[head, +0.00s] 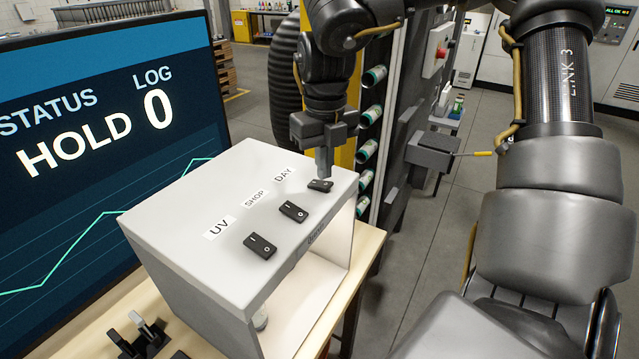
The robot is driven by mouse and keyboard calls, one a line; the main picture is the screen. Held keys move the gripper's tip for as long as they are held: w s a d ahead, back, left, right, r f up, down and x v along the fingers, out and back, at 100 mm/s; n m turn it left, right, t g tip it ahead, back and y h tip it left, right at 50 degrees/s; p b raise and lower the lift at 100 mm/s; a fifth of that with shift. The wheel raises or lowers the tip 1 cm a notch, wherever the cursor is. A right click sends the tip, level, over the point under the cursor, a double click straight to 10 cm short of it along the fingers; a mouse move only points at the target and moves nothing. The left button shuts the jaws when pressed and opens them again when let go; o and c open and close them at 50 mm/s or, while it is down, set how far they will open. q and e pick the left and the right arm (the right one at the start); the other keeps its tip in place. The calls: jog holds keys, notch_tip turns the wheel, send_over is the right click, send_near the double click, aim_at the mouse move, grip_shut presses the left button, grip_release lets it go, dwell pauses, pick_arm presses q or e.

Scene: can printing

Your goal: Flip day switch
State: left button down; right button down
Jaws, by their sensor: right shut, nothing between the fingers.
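A light grey box (180,195) stands on the table with a row of three black rocker switches on its top. The DAY switch (320,186) is the farthest, by the label "DAY" (284,174). The SHOP switch (293,211) is in the middle and the UV switch (260,246) is nearest. My right gripper (324,172) points down with its fingers shut and empty, its tips right at the DAY switch. I cannot tell whether they touch it. The fingertips partly cover the far side of that switch. My left gripper is not in view.
A large screen (90,140) reading "HOLD" and "LOG 0" stands left of the box. The wooden table (368,250) ends just right of the box. Small black and white parts (140,335) lie at the front left. Cans sit in a rack (372,115) behind.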

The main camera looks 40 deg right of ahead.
aim_at(324, 184)
jog(key=shift+f+b, duration=0.75)
jog(key=shift+f, duration=0.1)
jog(key=shift+r, duration=0.1)
dwell(0.3)
jog(key=shift+r+p, duration=2.55)
jog(key=shift+r, duration=0.9)
jog(key=shift+w, duration=0.1)
